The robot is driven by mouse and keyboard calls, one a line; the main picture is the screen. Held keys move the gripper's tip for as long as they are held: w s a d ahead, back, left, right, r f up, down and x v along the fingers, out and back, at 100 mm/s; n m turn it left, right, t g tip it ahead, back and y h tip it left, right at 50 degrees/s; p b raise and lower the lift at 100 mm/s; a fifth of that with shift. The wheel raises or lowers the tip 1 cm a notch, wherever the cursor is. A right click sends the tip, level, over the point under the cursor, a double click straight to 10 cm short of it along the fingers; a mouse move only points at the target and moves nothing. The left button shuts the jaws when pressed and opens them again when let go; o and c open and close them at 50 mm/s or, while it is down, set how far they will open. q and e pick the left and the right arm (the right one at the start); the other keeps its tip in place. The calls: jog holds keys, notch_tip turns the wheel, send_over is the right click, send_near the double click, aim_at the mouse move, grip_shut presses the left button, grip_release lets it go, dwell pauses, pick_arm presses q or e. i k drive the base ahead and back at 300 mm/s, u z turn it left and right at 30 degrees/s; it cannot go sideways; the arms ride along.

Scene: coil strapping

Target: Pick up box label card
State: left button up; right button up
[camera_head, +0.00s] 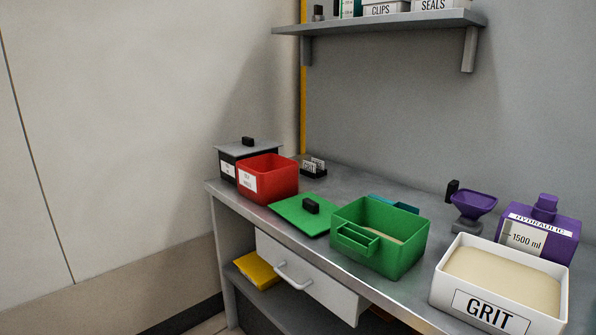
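Small white label cards (317,162) stand in a low black holder (314,172) at the back of the workbench, near the wall. The front card seems to read GRIT; the others are too small to read. An open green box (408,256) with pale contents stands on the middle of the bench, with a green bracket (358,238) on its front that shows no card. Neither of my grippers is in view.
On the metal bench (345,183) stand a red box (268,178), a black lidded box (228,165), a green lid (300,213), a purple funnel (473,203), a purple hydraulic container (540,229) and a white GRIT bin (490,309). A shelf (390,22) hangs above.

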aim_at(309, 166)
jog(key=u, duration=1.35)
jog(key=i, duration=2.4)
jog(key=z, duration=1.35)
